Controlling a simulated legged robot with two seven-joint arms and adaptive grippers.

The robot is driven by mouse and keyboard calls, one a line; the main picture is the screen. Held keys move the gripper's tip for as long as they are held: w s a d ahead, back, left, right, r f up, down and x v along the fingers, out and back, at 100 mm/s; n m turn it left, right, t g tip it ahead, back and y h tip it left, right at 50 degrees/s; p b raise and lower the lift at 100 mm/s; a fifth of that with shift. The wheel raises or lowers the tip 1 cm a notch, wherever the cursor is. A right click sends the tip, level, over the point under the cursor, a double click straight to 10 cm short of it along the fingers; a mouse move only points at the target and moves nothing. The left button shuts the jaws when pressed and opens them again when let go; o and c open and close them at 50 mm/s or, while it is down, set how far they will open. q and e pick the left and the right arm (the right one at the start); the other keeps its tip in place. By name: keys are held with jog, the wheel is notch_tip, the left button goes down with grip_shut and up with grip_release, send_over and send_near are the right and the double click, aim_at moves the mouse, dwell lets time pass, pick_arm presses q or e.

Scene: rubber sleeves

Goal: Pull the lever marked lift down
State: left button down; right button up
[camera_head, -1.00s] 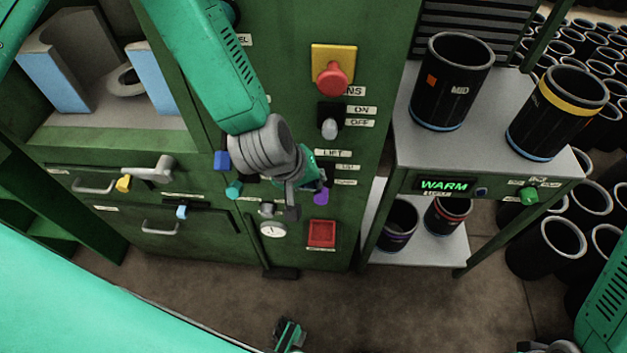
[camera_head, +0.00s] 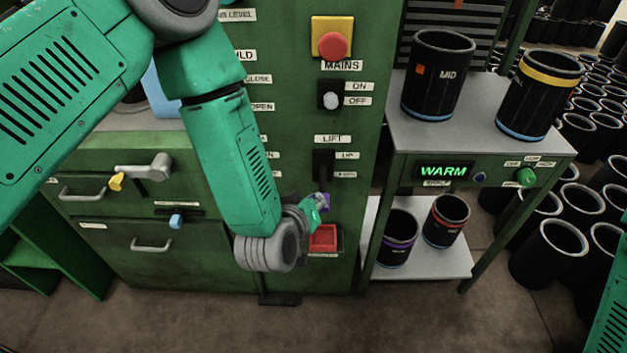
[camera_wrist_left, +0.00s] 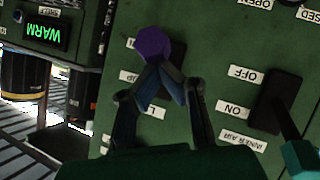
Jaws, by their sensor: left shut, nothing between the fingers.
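The lift lever's purple knob (camera_head: 325,201) shows below the LIFT (camera_head: 332,139) and UP (camera_head: 346,155) labels, partly hidden by my left gripper. In the left wrist view, which is upside down, the purple knob (camera_wrist_left: 153,42) stands level with the label beside it, past the UP label. My left gripper (camera_head: 320,206) is shut and empty at the lever. In the left wrist view its fingertips (camera_wrist_left: 165,82) meet right by the knob and overlap the lever; contact is hard to tell. My right gripper is out of view.
Above the lift lever are the ON/OFF switch (camera_head: 331,97) and a red mains button (camera_head: 334,46). The WARM shelf (camera_head: 400,180) with black sleeves stands to the right.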

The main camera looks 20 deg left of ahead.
pick_arm(q)
jog(key=shift+s+r+t+p, duration=0.1)
jog(key=shift+r+t+p, duration=0.25)
jog(key=shift+t+p, duration=0.2)
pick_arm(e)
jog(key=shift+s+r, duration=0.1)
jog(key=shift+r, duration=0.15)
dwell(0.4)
